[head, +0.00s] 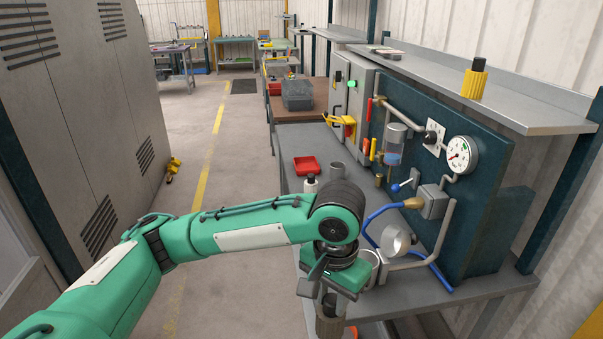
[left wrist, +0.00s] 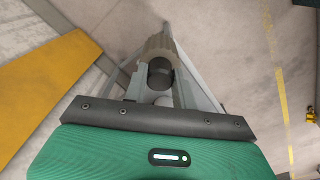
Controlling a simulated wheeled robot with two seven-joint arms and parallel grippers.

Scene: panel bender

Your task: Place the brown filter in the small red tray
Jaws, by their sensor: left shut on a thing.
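My left gripper (head: 328,303) is shut on the brown filter (head: 329,327), which hangs below it at the front edge of the bench, partly hidden by the fingers. In the left wrist view the filter (left wrist: 160,45) shows as a grey-brown cylinder with a dark end, between the fingertips (left wrist: 160,82). The small red tray (head: 307,165) lies on the grey bench, farther away and left of the panel, and looks empty. My right gripper is not in view.
The teal panel (head: 478,210) with a gauge (head: 459,155), pipes and a blue hose (head: 376,215) stands at the right. Open floor (head: 235,130) lies left of the bench.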

